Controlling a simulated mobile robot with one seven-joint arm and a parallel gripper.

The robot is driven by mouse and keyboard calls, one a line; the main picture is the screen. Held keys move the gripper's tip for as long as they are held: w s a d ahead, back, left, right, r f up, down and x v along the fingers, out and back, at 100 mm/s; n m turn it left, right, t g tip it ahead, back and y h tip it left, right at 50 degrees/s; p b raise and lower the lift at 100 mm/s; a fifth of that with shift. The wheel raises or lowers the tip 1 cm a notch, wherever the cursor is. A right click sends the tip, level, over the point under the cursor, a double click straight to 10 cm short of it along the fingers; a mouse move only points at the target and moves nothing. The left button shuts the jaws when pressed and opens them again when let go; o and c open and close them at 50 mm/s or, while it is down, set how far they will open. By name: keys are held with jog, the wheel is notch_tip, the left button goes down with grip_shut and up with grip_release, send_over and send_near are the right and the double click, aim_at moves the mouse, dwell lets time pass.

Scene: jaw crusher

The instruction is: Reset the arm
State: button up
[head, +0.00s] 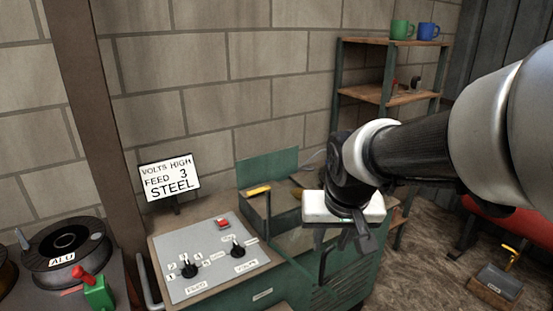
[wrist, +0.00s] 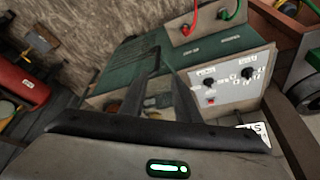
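My arm reaches in from the right in the head view, with my gripper (head: 345,238) pointing down over the right part of the green machine (head: 262,295). In the wrist view my gripper (wrist: 168,82) shows two dark fingers with a clear gap between them and nothing held. The fingers look apart from the machine, though the exact height is hard to tell. The control panel (head: 208,258), with two black knobs and a red button, is left of my gripper. It also shows in the wrist view (wrist: 228,80).
A sign (head: 170,178) reads "VOLTS HIGH FEED 3 STEEL". A spool marked ALU (head: 68,262) sits at left beside a red-and-green clamp or connector (head: 97,290). A shelf (head: 385,95) holds green (head: 402,29) and blue (head: 428,32) mugs. A red cylinder (wrist: 18,85) lies beyond open floor.

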jog(key=s+d+r+t, duration=0.1)
jog(key=s+r, duration=0.4)
jog(key=s, duration=0.8)
notch_tip(320, 180, up, 14)
jog(key=p, duration=1.4)
jog(key=shift+f+n, duration=0.15)
jog(key=shift+n, duration=0.25)
jog(key=shift+w+d, duration=0.1)
